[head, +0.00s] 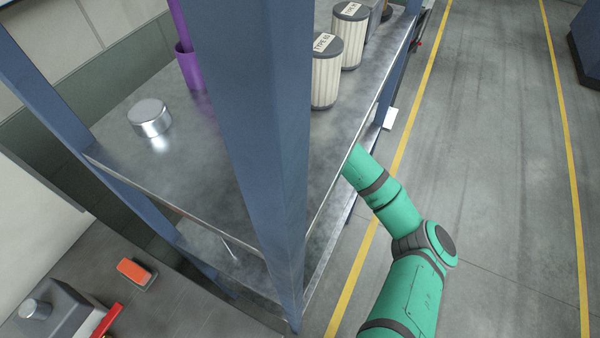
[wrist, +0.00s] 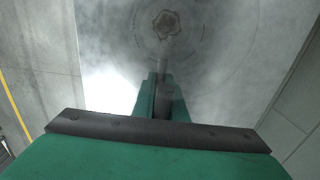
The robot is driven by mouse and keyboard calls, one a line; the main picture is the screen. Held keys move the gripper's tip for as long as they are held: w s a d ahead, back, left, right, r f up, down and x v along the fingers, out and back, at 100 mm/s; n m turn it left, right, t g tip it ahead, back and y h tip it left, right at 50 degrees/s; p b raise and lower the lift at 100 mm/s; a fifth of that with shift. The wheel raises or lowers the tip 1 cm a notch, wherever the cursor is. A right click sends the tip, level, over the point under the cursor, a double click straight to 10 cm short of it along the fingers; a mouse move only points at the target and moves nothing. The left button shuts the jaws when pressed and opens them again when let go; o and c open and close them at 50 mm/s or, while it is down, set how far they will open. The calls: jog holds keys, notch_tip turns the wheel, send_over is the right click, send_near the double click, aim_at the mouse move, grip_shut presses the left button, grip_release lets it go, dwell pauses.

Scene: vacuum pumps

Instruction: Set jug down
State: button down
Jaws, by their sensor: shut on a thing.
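In the wrist view my gripper (wrist: 162,88) is shut on a narrow grey part, which looks like the handle of the jug (wrist: 166,24). The jug shows from above as a round grey metallic shape with faint rings and a dark angular cap or opening at its centre. Its outline blends into the grey shelf surface (wrist: 105,50) around it. I cannot tell whether its base touches the shelf. In the head view the green arm reaches in below the upper shelf's edge; the gripper and jug are hidden there.
A blue rack post (head: 258,130) stands in front of the upper metal shelf (head: 160,180). That shelf bears a silver cylinder (head: 149,117), a purple container (head: 188,68) and pale ribbed filters (head: 326,80). A lower shelf (head: 222,250) lies beneath. The grey floor at right is open.

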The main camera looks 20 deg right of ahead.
jog(key=shift+f, duration=0.1)
jog(key=c, duration=1.7)
grip_release()
jog(key=c, duration=0.4)
jog(key=shift+s+a, duration=0.1)
jog(key=shift+s+a, duration=0.45)
